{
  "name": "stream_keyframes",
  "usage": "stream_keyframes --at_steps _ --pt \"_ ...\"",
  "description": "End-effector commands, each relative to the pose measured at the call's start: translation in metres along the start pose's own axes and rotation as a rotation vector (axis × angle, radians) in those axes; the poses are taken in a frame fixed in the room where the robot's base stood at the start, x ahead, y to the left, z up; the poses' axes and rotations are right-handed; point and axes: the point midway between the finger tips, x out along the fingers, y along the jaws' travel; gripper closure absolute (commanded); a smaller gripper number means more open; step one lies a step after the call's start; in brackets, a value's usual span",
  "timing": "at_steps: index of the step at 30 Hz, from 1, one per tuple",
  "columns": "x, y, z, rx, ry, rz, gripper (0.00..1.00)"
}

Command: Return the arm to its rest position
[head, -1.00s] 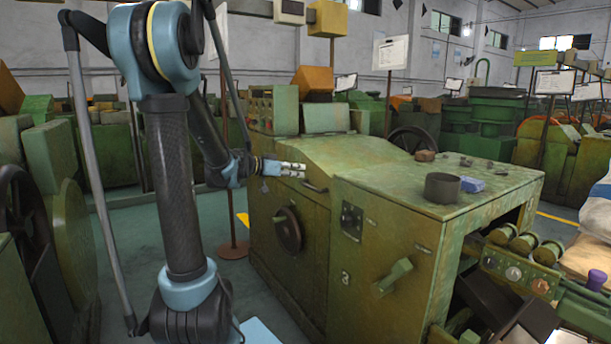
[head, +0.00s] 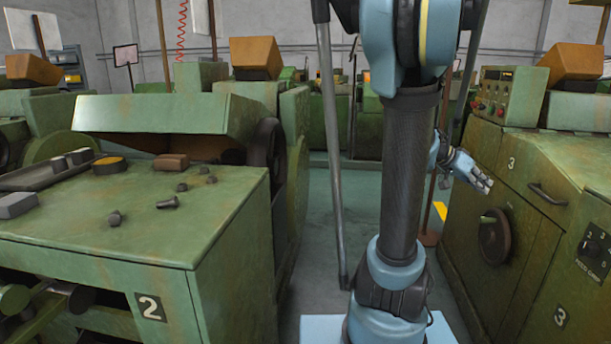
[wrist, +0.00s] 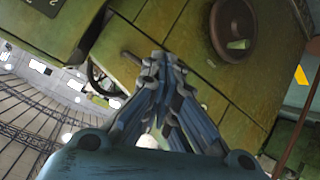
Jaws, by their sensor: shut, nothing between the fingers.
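My gripper (head: 482,181) is shut and empty in the head view. It is beside my arm's column, in front of the side of the green machine marked 3 (head: 475,230). In the wrist view my gripper (wrist: 163,62) shows with its fingers together and nothing between them. The machine's dark round handwheel (wrist: 233,28) and its bar handle (wrist: 132,58) show beyond the fingers. Part of my forearm is hidden behind the column.
The green machine marked 2 (head: 225,215) stands at the left with loose small parts on top. The machine's handwheel (head: 495,237) and handle (head: 547,194) are close to my gripper. Clear floor (head: 318,225) lies between the machines.

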Motion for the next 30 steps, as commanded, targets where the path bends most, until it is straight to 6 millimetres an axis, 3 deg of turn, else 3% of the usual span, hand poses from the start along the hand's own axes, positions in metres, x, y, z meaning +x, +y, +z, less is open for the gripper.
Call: stream_keyframes --at_steps 13,24,30 --pt "-0.103 -0.027 0.152 -0.435 -0.25 -0.392 1.0" --pt "-0.181 -0.021 0.281 -0.829 -0.375 -0.775 1.0" --pt "-0.209 -0.011 0.326 -0.975 -0.402 -0.931 1.0"
